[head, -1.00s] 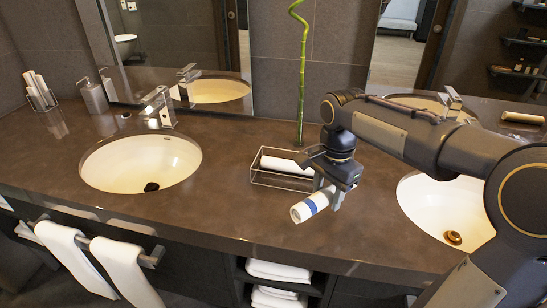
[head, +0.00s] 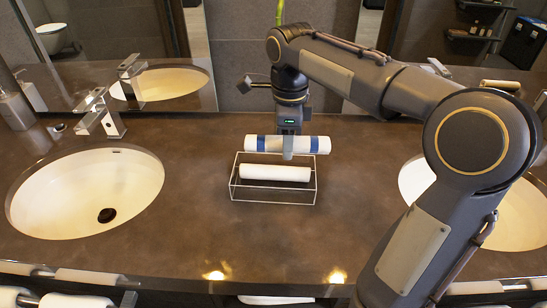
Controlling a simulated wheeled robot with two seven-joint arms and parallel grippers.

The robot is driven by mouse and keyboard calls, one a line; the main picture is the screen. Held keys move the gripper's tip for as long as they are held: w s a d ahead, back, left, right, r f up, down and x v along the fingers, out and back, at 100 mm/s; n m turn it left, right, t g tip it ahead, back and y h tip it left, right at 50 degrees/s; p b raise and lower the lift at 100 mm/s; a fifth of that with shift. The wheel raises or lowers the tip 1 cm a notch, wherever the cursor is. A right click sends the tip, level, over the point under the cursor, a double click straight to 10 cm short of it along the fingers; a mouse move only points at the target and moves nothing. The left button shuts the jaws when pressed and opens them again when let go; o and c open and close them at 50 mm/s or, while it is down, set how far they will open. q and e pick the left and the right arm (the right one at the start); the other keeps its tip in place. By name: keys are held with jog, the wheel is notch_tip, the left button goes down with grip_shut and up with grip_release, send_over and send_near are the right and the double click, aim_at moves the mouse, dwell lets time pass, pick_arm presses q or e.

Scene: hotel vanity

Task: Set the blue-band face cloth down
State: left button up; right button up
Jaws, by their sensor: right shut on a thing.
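The blue-band face cloth (head: 312,145) is a white roll with blue bands. It lies level and crosswise in my right gripper (head: 288,150), which is shut on its middle. The cloth is above the back part of a wire-frame tray (head: 273,203) on the counter. A plain white rolled cloth (head: 275,173) lies in the tray, in front of and below the held roll. I cannot tell the exact gap between the held roll and the tray. My left gripper is not in view.
A sink (head: 85,195) with a tap (head: 103,113) is on the left. A second sink (head: 418,180) on the right is partly hidden by my right arm. The counter (head: 200,220) around the tray is clear. A mirror stands behind.

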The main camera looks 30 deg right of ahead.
aim_at(274, 173)
jog(key=w+f, duration=0.1)
jog(key=f, duration=0.1)
jog(key=w+a+f, duration=0.1)
jog(key=w+f, duration=0.1)
jog(key=shift+w+a+f, duration=0.1)
jog(key=shift+w+f, duration=0.05)
jog(key=shift+f, duration=0.85)
jog(key=shift+w+f, duration=0.1)
jog(key=shift+f, duration=0.85)
jog(key=shift+f, duration=0.1)
jog(key=shift+f+b, duration=0.5)
jog(key=shift+b, duration=0.05)
jog(key=o, duration=1)
jog(key=shift+c, duration=0.2)
